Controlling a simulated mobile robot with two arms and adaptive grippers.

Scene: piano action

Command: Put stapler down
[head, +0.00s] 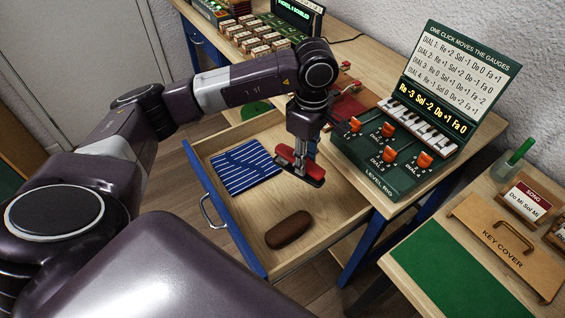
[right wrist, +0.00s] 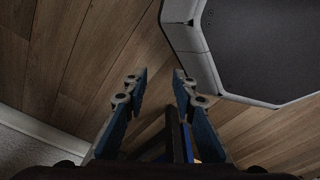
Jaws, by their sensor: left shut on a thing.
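A red and black stapler (head: 301,166) hangs in my left gripper (head: 304,152), which is shut on it. The stapler is above the open drawer (head: 228,217), near its right side, and looks apart from the drawer floor. A blue striped cloth (head: 244,166) lies in the back left of the drawer. A brown oval case (head: 288,229) lies in its front part. My right gripper (right wrist: 160,75) shows in the right wrist view with its fingers apart and nothing between them, over the wooden floor.
A green level rig (head: 390,160) with orange dials stands on the desk right of the drawer. A key cover (head: 510,245) and a green mat (head: 462,275) lie on the table at right. The drawer has bare room between cloth and case.

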